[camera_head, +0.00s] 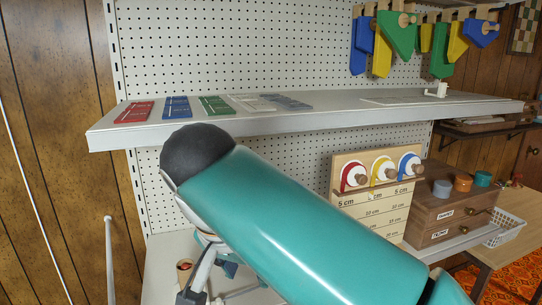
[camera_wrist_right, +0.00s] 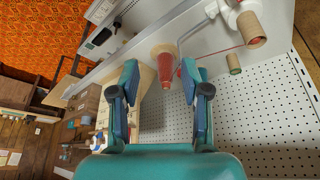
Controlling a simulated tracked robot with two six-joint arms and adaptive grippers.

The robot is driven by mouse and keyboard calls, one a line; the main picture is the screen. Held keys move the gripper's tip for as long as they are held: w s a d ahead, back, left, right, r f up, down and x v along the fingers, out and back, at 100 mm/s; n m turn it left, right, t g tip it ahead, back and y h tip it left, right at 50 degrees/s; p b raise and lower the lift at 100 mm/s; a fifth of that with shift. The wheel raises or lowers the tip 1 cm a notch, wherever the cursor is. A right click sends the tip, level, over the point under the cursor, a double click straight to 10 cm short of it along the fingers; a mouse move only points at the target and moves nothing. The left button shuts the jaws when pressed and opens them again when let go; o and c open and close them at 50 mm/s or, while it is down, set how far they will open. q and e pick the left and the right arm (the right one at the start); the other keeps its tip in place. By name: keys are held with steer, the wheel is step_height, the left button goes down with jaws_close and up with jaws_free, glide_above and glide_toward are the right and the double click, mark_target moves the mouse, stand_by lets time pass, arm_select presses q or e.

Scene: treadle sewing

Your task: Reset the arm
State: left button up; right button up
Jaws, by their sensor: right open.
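My right gripper (camera_wrist_right: 160,70) is open in the right wrist view, with its two teal and dark fingers spread apart. Nothing is held between them. A reddish cone-shaped spool (camera_wrist_right: 164,72) shows beyond the gap between the fingertips, apart from them as far as I can tell. In the head view, my large teal right arm crosses the lower middle, and only part of the right gripper shows under its dark end cap. My left gripper is in neither view.
A white shelf (camera_head: 330,113) with coloured cards spans the pegboard (camera_head: 240,60). Coloured cutouts (camera_head: 400,35) hang at upper right. A wooden rack (camera_head: 345,200) holds ribbon rolls beside a drawer box (camera_head: 450,205). A white basket (camera_head: 503,228) stands further right.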

steer(key=w+d+f+m+g+h, duration=0.25)
steer(key=w+d+f, duration=0.25)
steer(key=d+f, duration=0.35)
steer(key=s+d+f+g, duration=0.1)
steer(key=d+f+g, duration=0.1)
steer(key=d+f, duration=0.5)
steer(key=d+f+g, duration=0.3)
steer(key=f, duration=0.9)
steer(key=s+d+f+g+y, duration=0.1)
steer(key=s+f+y, duration=0.1)
steer(key=s+f, duration=0.45)
steer(key=s+d+f+g+y, duration=0.1)
steer(key=s+f+y, duration=0.15)
steer(key=f, duration=0.65)
steer(key=s+a+f+n+t+y, duration=0.1)
steer(key=s+a+f+y, duration=0.15)
steer(key=s+f, duration=0.4)
steer(key=s+a+f+n+t+y, duration=0.1)
steer(key=s+a+f+t, duration=0.15)
steer(key=s, duration=0.65)
steer(key=w, duration=0.1)
steer(key=w+f+n+t, duration=0.1)
steer(key=w, duration=0.1)
steer(key=w+n+t, duration=0.1)
steer(key=w, duration=0.1)
steer(key=shift+d+f, duration=0.2)
steer(key=shift+d, duration=0.05)
